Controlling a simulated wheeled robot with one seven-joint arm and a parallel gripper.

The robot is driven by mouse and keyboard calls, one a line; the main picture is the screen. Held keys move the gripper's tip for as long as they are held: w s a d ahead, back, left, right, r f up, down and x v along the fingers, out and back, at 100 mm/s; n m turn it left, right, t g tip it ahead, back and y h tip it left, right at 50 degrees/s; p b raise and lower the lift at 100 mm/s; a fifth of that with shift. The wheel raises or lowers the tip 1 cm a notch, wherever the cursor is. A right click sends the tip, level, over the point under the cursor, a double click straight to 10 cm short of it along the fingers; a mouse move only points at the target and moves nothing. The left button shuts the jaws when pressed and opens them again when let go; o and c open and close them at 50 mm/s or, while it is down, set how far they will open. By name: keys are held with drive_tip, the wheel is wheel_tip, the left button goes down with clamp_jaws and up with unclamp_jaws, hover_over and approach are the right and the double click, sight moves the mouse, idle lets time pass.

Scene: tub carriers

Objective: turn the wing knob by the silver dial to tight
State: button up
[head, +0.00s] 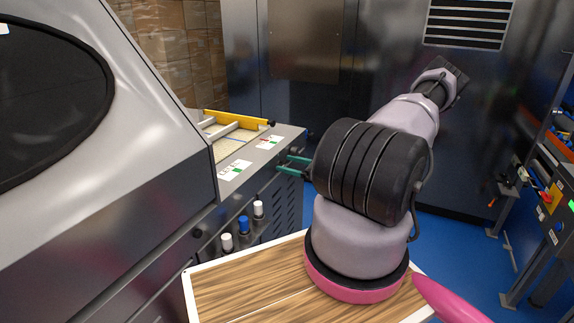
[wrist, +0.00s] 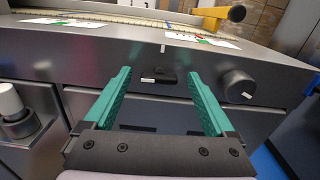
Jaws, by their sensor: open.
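My gripper (wrist: 161,78) has two teal fingers, spread apart with nothing between them. In the wrist view a small black knob (wrist: 165,77) with a white label beside it sits on the grey machine front, seen in the gap between the fingertips; contact is not visible. Whether it is the wing knob, I cannot tell for sure. A larger dark round knob (wrist: 237,85) with a label is to the right of the right finger. No clearly silver dial shows. In the head view my gripper (head: 293,166) is at the machine's front edge, and the fingers hide part of the panel.
White cards with red and green marks (head: 269,142) lie on the machine's top ledge (head: 290,136). A yellow bar (head: 238,119) crosses behind them. A wooden-topped surface (head: 245,290) is below my arm.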

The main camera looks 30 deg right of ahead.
drive_tip(key=shift+w+a, duration=0.25)
drive_tip(key=shift+w, duration=0.05)
drive_tip(key=c, duration=1.4)
drive_tip(key=shift+o, duration=0.2)
